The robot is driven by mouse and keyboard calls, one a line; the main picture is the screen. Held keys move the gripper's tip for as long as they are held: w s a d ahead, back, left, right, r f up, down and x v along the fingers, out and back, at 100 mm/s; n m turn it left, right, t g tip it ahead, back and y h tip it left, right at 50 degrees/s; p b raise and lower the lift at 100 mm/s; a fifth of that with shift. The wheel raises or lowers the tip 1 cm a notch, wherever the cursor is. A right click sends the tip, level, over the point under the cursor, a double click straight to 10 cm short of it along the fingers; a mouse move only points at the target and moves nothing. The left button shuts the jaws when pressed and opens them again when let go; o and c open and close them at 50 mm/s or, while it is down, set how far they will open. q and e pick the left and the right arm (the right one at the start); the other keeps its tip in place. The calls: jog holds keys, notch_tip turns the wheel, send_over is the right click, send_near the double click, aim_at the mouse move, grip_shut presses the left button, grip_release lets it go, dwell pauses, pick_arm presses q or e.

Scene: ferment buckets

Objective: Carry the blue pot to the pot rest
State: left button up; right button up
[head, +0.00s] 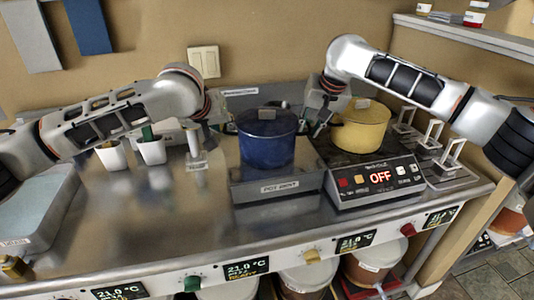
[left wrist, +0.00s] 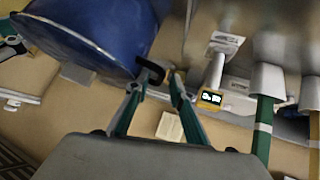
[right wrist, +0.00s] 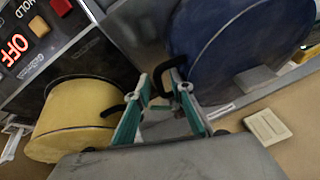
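The blue pot (head: 267,140), with its lid on, is upright over the back part of the pot rest (head: 280,187). Whether its base touches the rest is unclear. My left gripper (head: 229,129) is at the pot's left handle. The left wrist view shows that black handle (left wrist: 150,72) at the fingertips (left wrist: 155,84), beside the pot (left wrist: 95,30). My right gripper (head: 312,130) is at the right handle. The right wrist view shows this handle (right wrist: 165,66) at the fingertips (right wrist: 162,84). Both grippers' fingers are some way apart; firm contact with the handles cannot be made out.
A yellow pot (head: 361,128) stands on the hotplate (head: 372,183), which reads OFF, close right of the rest. White cups (head: 151,151) and a small labelled stand (head: 195,150) are to the left. The counter's front left (head: 140,220) is clear.

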jog(key=shift+r, duration=0.1)
pick_arm(q)
jog(key=v, duration=0.5)
jog(key=shift+s+r, duration=0.25)
jog(key=shift+s, duration=0.05)
pick_arm(e)
jog(key=v, duration=1.2)
